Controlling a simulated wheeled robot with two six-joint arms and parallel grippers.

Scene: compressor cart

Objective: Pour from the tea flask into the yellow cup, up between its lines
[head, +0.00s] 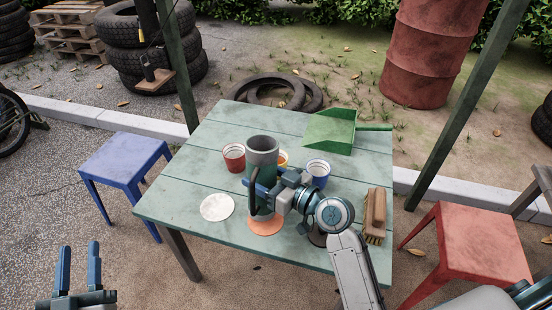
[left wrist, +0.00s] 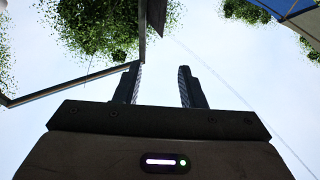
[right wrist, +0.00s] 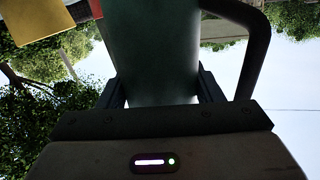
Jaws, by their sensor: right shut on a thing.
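The tea flask (head: 262,152) is a dark green cylinder with a grey rim and a dark handle on its left. It looks upright, over or on an orange disc on the table. My right gripper (head: 262,190) is shut on the flask body, which fills the middle of the right wrist view (right wrist: 152,50). The yellow cup (head: 282,158) is just behind the flask and mostly hidden by it and my gripper; its fill and lines cannot be made out. My left gripper (head: 78,268) is open and empty, away from the table at lower left; its spread fingers show in the left wrist view (left wrist: 160,88).
A red cup (head: 233,157) stands left of the flask and a blue cup (head: 318,172) right of it. A white disc (head: 217,207), an orange disc (head: 265,226), a brush (head: 375,215) and a green dustpan (head: 329,130) lie on the green table (head: 175,195). Stools flank the table.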

